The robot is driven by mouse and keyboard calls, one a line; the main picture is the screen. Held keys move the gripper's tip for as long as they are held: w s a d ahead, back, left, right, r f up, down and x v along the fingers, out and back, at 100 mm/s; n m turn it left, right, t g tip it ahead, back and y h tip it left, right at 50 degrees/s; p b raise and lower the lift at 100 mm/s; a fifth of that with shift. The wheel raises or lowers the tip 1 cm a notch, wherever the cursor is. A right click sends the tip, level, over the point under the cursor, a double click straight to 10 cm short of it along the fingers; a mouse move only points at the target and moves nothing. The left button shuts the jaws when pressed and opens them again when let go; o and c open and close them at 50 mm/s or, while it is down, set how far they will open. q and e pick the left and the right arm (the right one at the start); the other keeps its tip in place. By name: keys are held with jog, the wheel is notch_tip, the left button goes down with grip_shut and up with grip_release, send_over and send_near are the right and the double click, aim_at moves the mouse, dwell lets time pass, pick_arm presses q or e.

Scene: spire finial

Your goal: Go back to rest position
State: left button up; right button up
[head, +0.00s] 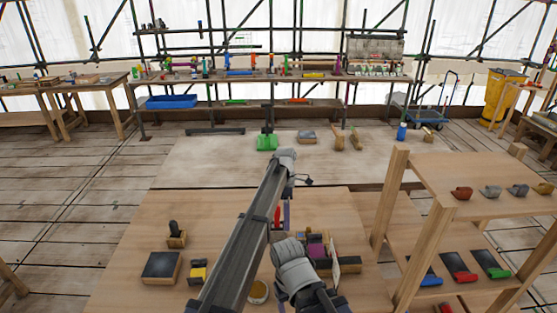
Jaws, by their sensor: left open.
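My left arm rises from the bottom centre to a pale grey elbow joint and folds back down over the wooden table (135,240). My left gripper (326,300) is low in the head view, near the bottom edge, behind a grey rounded wrist. Its jaws are open and only partly visible. I see nothing held in it. My right gripper is not in view.
A black-topped block (161,267), a yellow-and-black block (198,272) and a dark-handled block (176,238) stand left of my arm. A purple block (318,246) is beside the wrist. A wooden shelf (425,175) stands right. A green object (267,142) lies beyond.

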pick_arm(q)
jog(key=s+a+f+m+t, duration=0.2)
jog(key=s+a+m+t, duration=0.4)
jog(key=s+a+m, duration=1.55)
jog(key=s+d+f+g+y+b, duration=0.1)
jog(key=s+d+f+b, duration=0.3)
jog(key=s+d, duration=0.5)
jog(key=shift+s+d+f, duration=0.2)
jog(key=shift+s+d, duration=0.1)
jog(key=shift+d, duration=0.15)
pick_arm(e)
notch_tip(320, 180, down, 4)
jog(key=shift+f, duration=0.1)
pick_arm(q)
jog(key=shift+c, duration=0.2)
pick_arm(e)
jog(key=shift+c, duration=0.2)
